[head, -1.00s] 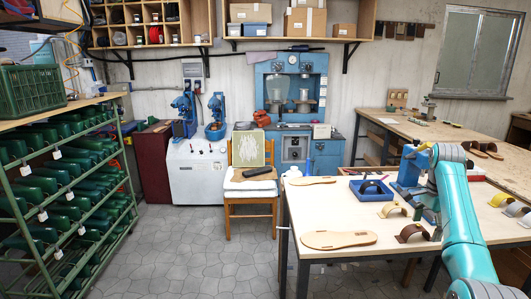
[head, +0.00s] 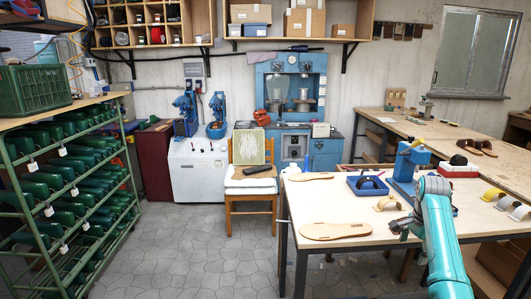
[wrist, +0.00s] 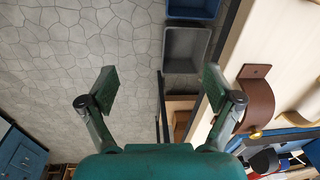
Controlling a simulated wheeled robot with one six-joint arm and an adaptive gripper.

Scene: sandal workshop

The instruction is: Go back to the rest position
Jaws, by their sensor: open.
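My gripper (head: 401,227) shows at the end of my teal arm, over the front edge of the table in the head view. In the wrist view my gripper (wrist: 160,86) is open, its two green-padded fingers wide apart with nothing between them. Floor shows through the gap. A brown strap (wrist: 259,100) stands on the table just right of the right finger, apparently outside the grip. That strap is hidden behind my gripper and arm in the head view.
More straps (head: 494,196) lie at right. A grey bin (wrist: 187,48) is below the table edge. Floor at centre is clear.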

